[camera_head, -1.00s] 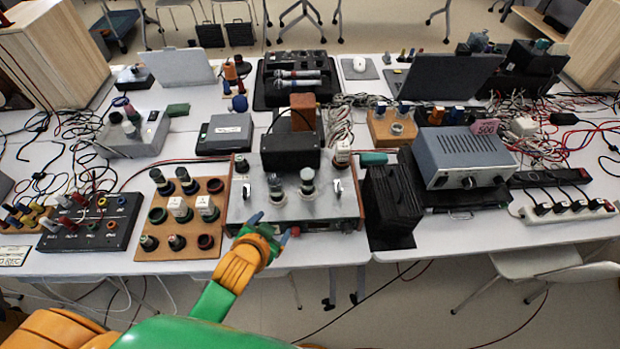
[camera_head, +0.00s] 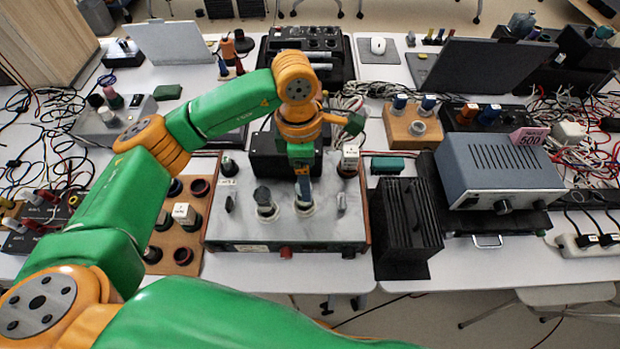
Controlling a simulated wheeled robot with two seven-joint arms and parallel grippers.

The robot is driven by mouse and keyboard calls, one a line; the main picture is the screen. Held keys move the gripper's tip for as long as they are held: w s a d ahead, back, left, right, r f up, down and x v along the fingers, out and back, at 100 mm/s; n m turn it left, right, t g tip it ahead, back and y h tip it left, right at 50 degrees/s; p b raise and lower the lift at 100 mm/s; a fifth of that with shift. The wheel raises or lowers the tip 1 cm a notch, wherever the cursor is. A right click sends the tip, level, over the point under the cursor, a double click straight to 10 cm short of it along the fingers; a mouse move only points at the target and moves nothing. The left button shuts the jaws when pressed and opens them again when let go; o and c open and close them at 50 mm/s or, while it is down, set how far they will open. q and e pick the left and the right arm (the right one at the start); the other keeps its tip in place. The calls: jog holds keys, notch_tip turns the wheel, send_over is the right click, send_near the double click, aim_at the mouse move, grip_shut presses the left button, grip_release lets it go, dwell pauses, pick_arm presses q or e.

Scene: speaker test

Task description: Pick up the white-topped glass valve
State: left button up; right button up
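My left arm comes in from the left, and its gripper (camera_head: 303,182) points down over the metal-topped amplifier (camera_head: 235,228). Its tip is at the right of two valves with pale round bases, and largely hides that valve (camera_head: 304,208). I cannot tell whether the fingers are open or shut, or touch it. The other valve (camera_head: 265,202), grey-topped, stands upright just left. A white-topped piece (camera_head: 349,158) stands at the amplifier's back right, right of the gripper and apart from it. Another white-topped piece (camera_head: 183,212) stands on the wooden socket board (camera_head: 157,262). My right gripper is out of view.
A black finned box (camera_head: 405,225) stands right of the amplifier, and a blue-grey power supply (camera_head: 500,170) beyond it. A black box (camera_head: 268,160) sits at the amplifier's back. My arm hides part of the socket board. Cables crowd the far right.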

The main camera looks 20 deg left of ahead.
pick_arm(q)
jog(key=shift+w+a+f+y+b, duration=0.1)
jog(key=shift+a+f+y+b, duration=0.15)
jog(key=shift+a, duration=0.2)
jog(key=shift+a+f+y+b, duration=0.15)
jog(key=shift+a+f+b, duration=0.05)
jog(key=shift+a, duration=0.2)
jog(key=f+p, duration=0.1)
jog(key=p, duration=0.1)
jog(key=s+f+p, duration=0.1)
jog(key=shift+d+f, duration=0.3)
jog(key=shift+d, duration=0.05)
jog(key=f, duration=0.3)
jog(key=shift+w+f, duration=0.15)
jog(key=shift+w, duration=0.2)
jog(key=shift+w+f, duration=0.1)
jog(key=shift+f, duration=0.1)
grip_shut()
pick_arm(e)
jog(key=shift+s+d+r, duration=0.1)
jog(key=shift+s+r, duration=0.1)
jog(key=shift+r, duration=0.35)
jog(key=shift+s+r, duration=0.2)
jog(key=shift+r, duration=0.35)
pick_arm(q)
jog(key=shift+r, duration=0.15)
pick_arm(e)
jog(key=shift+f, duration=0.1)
